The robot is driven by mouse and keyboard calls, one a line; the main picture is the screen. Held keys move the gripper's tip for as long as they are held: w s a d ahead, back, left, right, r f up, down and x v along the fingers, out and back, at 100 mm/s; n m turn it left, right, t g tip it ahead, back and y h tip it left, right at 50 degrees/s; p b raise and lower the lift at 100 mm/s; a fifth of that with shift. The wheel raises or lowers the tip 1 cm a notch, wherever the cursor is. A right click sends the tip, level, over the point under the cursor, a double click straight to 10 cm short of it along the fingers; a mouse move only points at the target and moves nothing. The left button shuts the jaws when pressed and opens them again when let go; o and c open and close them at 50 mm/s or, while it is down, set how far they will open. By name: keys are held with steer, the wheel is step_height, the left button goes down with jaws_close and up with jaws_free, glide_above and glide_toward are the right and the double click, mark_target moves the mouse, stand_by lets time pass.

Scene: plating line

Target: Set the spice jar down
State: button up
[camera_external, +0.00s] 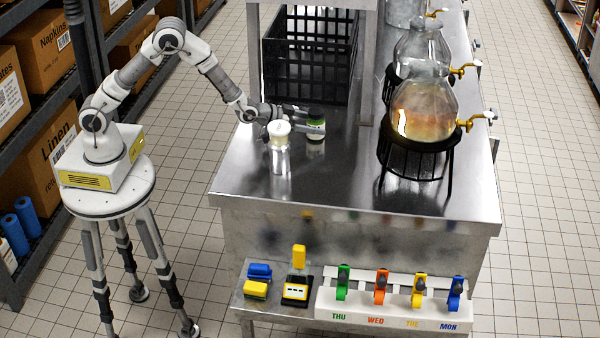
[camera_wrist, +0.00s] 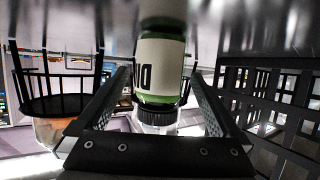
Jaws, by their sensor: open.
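The spice jar (camera_external: 316,129) is green with a pale label and a dark lid. It stands upright on the steel counter, near the black crate. In the wrist view, which is upside down, the jar (camera_wrist: 161,70) shows its label with the letters "DI" and its black cap. My gripper (camera_external: 305,121) is at the jar from the left, low over the counter. In the wrist view the fingers of my gripper (camera_wrist: 163,84) are apart, one on either side of the jar, with gaps showing beside it.
A clear jar with a cream lid (camera_external: 279,150) stands just in front of my gripper. A black crate (camera_external: 310,55) is behind. Glass dispensers (camera_external: 424,108) on black stands line the right side. The counter's front (camera_external: 330,190) is clear.

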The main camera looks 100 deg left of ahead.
steer(key=v, duration=1)
steer(key=shift+s+d+r, duration=0.1)
steer(key=shift+s+d, duration=0.1)
steer(key=shift+s, duration=0.1)
steer(key=s+d+r+m+g+h+p, duration=0.15)
steer(key=s+d+r+h, duration=0.4)
steer(key=d+r, duration=0.7)
steer(key=s+d+r+m+g+p, duration=0.1)
steer(key=s+d+r+m+g, duration=0.1)
steer(key=s, duration=1.1)
steer(key=s+d+r+m+g, duration=0.2)
steer(key=s+d+g, duration=0.1)
steer(key=s, duration=1)
steer(key=shift+s+r+p, duration=0.2)
steer(key=shift+s+p, duration=0.05)
steer(key=shift+p, duration=0.15)
steer(key=shift+h, duration=0.25)
